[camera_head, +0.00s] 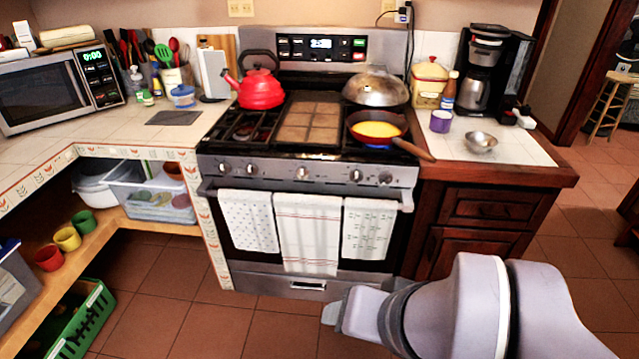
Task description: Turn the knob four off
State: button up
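The stove (310,190) stands in the middle with a row of several knobs on its front panel. The rightmost knob (385,179) and the one left of it, fourth from the left (356,175), sit below the pan side. Other knobs are a middle one (302,173) and a left one (250,170). Knob marks are too small to read. A blue glow shows under the frying pan (404,142), which holds something yellow. My arm (455,310) shows at the lower right, low in front of the stove and apart from the knobs.
Towels (308,232) hang on the oven handle below the knobs. The pan's handle (414,149) juts out over the front right edge. A red kettle (260,86) and a domed lid (375,87) sit on the stove. The floor before the stove is clear apart from my arm.

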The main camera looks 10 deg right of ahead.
aim_at(385, 178)
jog(key=i+j+z, duration=0.3)
jog(key=i, duration=0.2)
jog(key=i+j+z, duration=0.3)
jog(key=j, duration=0.25)
jog(key=i+l, duration=0.05)
jog(key=i, duration=0.05)
